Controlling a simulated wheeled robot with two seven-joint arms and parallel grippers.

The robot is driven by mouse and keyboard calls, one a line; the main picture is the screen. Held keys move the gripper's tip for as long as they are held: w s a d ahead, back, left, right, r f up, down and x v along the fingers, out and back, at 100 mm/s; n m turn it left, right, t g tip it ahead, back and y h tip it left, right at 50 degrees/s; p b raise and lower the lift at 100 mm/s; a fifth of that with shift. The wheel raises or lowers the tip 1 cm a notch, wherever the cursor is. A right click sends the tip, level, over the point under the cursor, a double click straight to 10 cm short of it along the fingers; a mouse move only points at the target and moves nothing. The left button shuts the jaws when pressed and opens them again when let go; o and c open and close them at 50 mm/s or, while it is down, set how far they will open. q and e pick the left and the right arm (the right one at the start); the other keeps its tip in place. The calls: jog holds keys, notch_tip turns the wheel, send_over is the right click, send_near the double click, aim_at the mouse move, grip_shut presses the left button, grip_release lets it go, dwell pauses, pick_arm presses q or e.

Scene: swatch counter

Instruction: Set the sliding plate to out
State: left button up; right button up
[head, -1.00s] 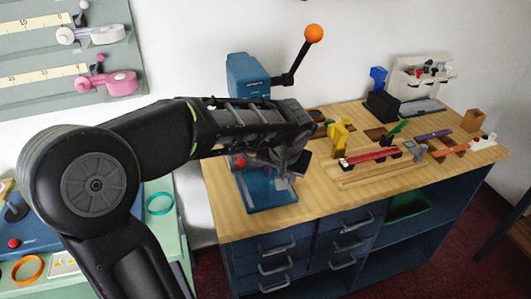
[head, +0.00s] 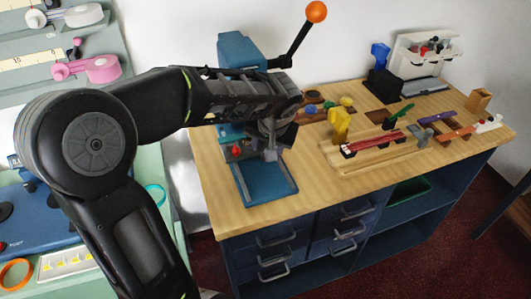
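A blue lever press (head: 236,52) with an orange ball handle (head: 316,12) stands at the left end of the wooden counter. A flat blue plate (head: 266,186) with pale edge strips lies at its foot and reaches toward the counter's front edge. It looks like the sliding plate; its rear is hidden under the press and my gripper. My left gripper (head: 271,148) is in front of the press, over the plate's rear part. Its fingers are small and dark, so I cannot tell whether they are open or touch anything. My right gripper is out of view.
A red knob (head: 237,149) is beside the plate's rear. A yellow block (head: 339,124) and a wooden rail with a red strip (head: 373,145) are to the right. A green table (head: 155,165) stands at the left.

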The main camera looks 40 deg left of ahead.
pick_arm(q)
jog(key=x, duration=0.5)
jog(key=shift+w+a+f, duration=0.15)
jog(key=shift+w+f, duration=0.05)
jog(key=shift+f, duration=0.15)
jog(key=shift+c, duration=0.4)
grip_shut()
dwell(0.7)
